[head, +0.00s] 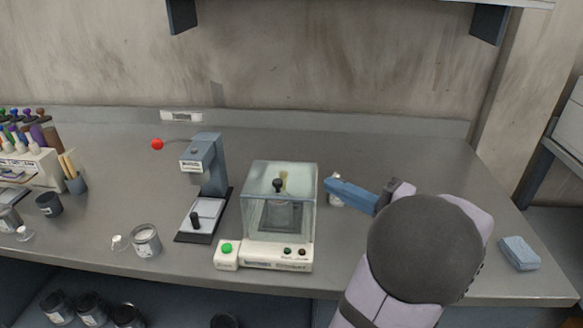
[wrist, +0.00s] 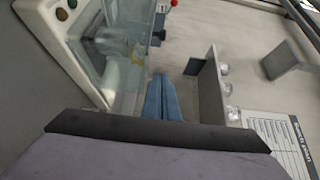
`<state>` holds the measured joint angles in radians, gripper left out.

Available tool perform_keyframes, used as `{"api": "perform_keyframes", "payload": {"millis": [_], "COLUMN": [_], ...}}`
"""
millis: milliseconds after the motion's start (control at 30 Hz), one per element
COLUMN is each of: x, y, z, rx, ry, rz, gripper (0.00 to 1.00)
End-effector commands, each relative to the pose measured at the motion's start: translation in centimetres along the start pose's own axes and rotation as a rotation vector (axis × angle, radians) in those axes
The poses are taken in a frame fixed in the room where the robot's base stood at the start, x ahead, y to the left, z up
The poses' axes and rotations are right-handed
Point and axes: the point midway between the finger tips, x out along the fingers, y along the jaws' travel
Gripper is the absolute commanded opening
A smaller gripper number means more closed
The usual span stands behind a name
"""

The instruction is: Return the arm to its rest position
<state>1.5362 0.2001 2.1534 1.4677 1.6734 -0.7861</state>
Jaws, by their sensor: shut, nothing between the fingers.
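My gripper (head: 332,185) is shut and empty. In the head view its blue fingers point left, just right of the glass-sided balance (head: 250,205), and hang over the bench. A gap between fingers and glass cannot be judged from this view. In the wrist view the closed fingers (wrist: 162,95) lie side by side, with the balance's glass (wrist: 115,50) to their left. My forearm hides part of the bench's right side.
An open jar (head: 146,240) stands front left. A blue sponge (head: 520,252) lies at right. The back right bench is clear.

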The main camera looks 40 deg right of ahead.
Motion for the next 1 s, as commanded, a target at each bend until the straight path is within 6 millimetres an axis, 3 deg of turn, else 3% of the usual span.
{"api": "perform_keyframes", "payload": {"millis": [167,267,467,533,633,733,900,1000], "x": [0.7,2.1,6.7,8.2,9.5,9.3,6.5,4.4], "y": [-0.6,-1.5,-4.2,-3.9,-0.3,5.2,13.0,16.8], "z": [0.5,1.7,6.9,9.7,14.4,19.4,25.5,27.5], "rx": [0.000,0.000,-0.006,-0.007,-0.002,-0.016,-0.144,-0.283], "ry": [-0.027,-0.094,-0.345,-0.450,-0.593,-0.716,-0.875,-0.945], "rz": [0.012,0.043,0.173,0.250,0.409,0.609,0.934,1.091], "gripper": [0.00,0.00,0.00,0.00,0.00,0.00,0.00,0.00]}}
